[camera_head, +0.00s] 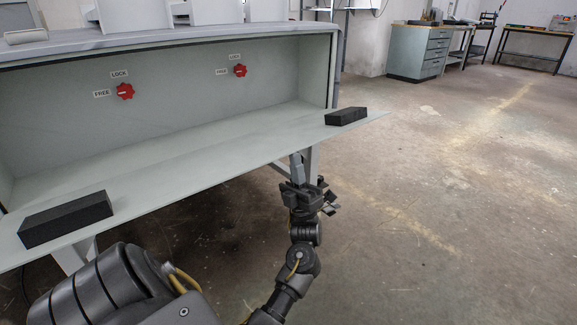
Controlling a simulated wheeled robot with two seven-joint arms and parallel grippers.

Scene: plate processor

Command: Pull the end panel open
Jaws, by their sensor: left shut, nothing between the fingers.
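The end panel (215,161) is a long grey-green flap, folded down and lying almost level in front of the machine's open recess (190,85). A black block (67,217) sits at its near left end and another black block (346,116) at its right end. Two red knobs, one on the left (125,91) and one on the right (240,71), are on the recess's back wall, each with LOCK and FREE labels. My left gripper (297,168) is shut and empty, just beyond the panel's front edge and apart from both blocks. My right gripper is not in view.
The machine's grey top (150,40) runs above the recess, with white boxes at the back. Machine legs (312,160) stand below the panel. Open concrete floor (450,200) lies to the right. A drawer cabinet (418,52) and tables stand far back.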

